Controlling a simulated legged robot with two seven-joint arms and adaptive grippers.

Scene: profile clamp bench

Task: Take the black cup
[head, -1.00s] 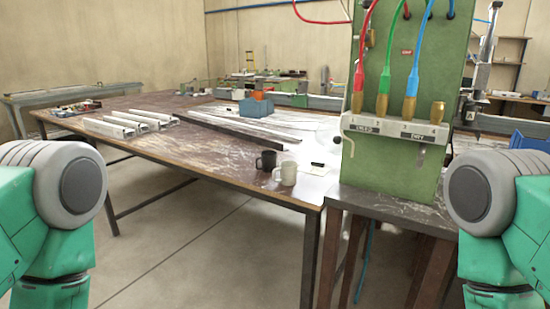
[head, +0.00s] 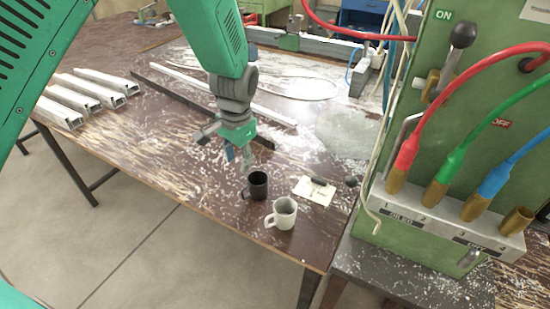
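The black cup (head: 258,187) stands upright on the brown worktable (head: 180,170) near its front right edge, with its handle toward the left. A white cup (head: 283,213) stands just in front of it and to its right. My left gripper (head: 238,158) hangs from above, just behind and to the left of the black cup. Its fingers point down, look spread apart with nothing between them, and appear not to touch the cup. My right gripper is out of view.
A small white card with a dark item (head: 315,189) lies right of the cups. Metal profiles (head: 90,90) lie at the left, and a long dark bar (head: 190,100) runs behind the gripper. A green machine (head: 470,130) with hoses blocks the right side.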

